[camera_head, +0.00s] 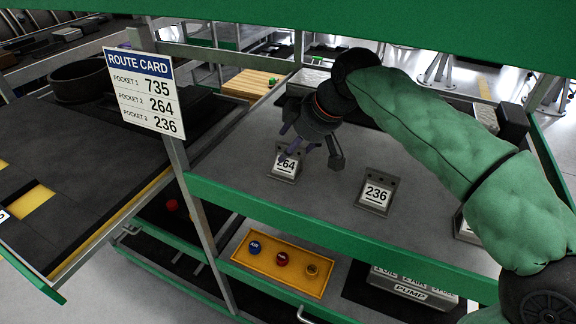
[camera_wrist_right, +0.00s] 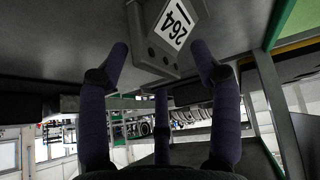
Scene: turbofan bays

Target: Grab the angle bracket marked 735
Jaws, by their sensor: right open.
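No bracket with a readable 735 shows on the grey shelf. A bracket marked 264 (camera_head: 284,164) stands on the shelf, and its label shows upside down in the right wrist view (camera_wrist_right: 172,28). A bracket marked 236 (camera_head: 377,191) stands to its right. Another metal piece (camera_head: 466,229) shows partly at the right, mostly hidden by my right arm; I cannot read any mark on it. My right gripper (camera_head: 311,153) is open and empty, its fingers spread close to the 264 bracket; I cannot tell if they touch it. My left gripper is not in view.
A route card (camera_head: 144,92) lists 735, 264 and 236 for pockets 1 to 3. The grey shelf (camera_head: 330,228) has a green front edge. Below are a yellow tray (camera_head: 268,281) with round caps and a pump box (camera_head: 412,291). A dark bench (camera_head: 60,175) stands left.

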